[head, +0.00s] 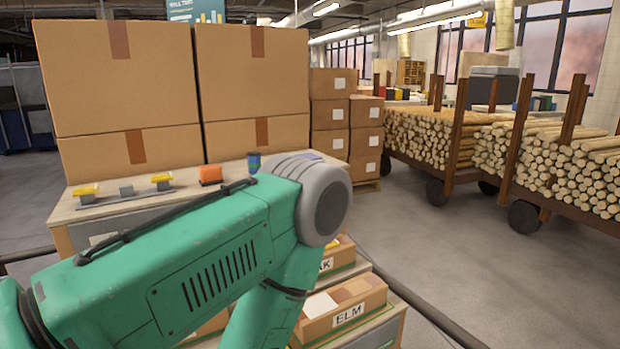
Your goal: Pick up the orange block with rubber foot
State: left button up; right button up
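An orange block (210,174) sits on the light wooden bench top (150,208), in front of the gap between two big stacks of cardboard boxes. It is small in the picture, and I cannot make out a rubber foot on it. My green left arm crosses the foreground from the lower left, with its grey joint to the right of the block. The arm hides part of the bench front. The block looks clear of the arm. Neither of my grippers shows in the head view.
A blue and green cup (254,163) stands right of the block. Yellow-topped pieces (86,190) on a strip stand left. Large cardboard boxes (120,75) rise behind. A box labelled ELM (345,308) sits low at front right. Log carts (500,150) stand beyond open floor.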

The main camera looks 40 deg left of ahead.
aim_at(209, 174)
jog(key=u, duration=1.75)
jog(key=i+l, duration=0.1)
jog(key=l, duration=0.8)
jog(key=i+l, duration=0.15)
jog(key=l, duration=0.3)
